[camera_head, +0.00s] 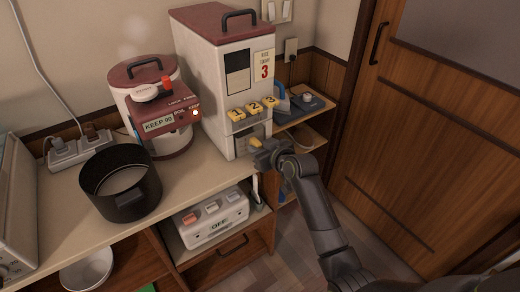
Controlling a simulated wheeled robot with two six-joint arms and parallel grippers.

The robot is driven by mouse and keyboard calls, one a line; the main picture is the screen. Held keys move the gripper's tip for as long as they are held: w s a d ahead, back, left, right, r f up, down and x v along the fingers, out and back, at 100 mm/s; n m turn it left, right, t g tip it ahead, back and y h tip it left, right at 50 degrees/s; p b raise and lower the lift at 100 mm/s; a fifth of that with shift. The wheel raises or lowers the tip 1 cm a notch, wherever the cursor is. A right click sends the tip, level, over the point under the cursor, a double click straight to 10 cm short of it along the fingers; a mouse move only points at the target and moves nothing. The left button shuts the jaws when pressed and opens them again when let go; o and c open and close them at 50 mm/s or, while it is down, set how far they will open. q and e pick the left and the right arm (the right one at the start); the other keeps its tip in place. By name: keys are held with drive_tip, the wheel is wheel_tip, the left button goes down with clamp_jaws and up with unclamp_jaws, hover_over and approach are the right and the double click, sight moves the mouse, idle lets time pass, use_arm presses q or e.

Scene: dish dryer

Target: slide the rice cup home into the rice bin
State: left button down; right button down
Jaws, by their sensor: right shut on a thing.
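The rice bin (207,70) is a tall white box with a dark red lid and black handle, standing on the counter. Several yellow buttons cross its front above a lower opening. My right gripper (260,149) is at the bin's lower front, just outside this opening, and is shut on the rice cup. The cup is small and mostly hidden by the gripper and the opening, so I cannot tell how far in it sits. My left gripper is out of view.
A rice cooker (156,105) stands left of the bin, and a black pot (120,185) stands in front of it. A white switch box (212,219) sits on a shelf below the counter. A side shelf (309,112) holds a blue item, right of the bin.

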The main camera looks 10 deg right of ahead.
drive_tip(key=shift+w+a, duration=0.1)
drive_tip(key=shift+w, duration=0.05)
drive_tip(key=c, duration=1.2)
unclamp_jaws()
drive_tip(key=v, duration=1.8)
drive_tip(key=d+f+m+g+h+p, duration=0.1)
drive_tip(key=d+f+m, duration=0.15)
drive_tip(key=f, duration=0.75)
drive_tip(key=d+f+m+g+h, duration=0.1)
drive_tip(key=d+f+g+h, duration=0.15)
drive_tip(key=f, duration=0.65)
drive_tip(key=s+d+f+g, duration=0.1)
drive_tip(key=s+d+f, duration=0.15)
drive_tip(key=f, duration=0.55)
drive_tip(key=s+d+f+g, duration=0.1)
drive_tip(key=s+f, duration=0.3)
drive_tip(key=f, duration=0.3)
drive_tip(key=s+d+f+m+g+h+p, duration=0.1)
drive_tip(key=s+d+f+g+h, duration=0.15)
drive_tip(key=s+f, duration=1.05)
drive_tip(key=s+f+g, duration=0.1)
drive_tip(key=s+f, duration=0.2)
drive_tip(key=s, duration=0.8)
drive_tip(key=s+a+f+g, duration=0.1)
drive_tip(key=s+f, duration=0.3)
drive_tip(key=s, duration=0.8)
drive_tip(key=shift+f+g, duration=0.3)
drive_tip(key=shift+g, duration=0.5)
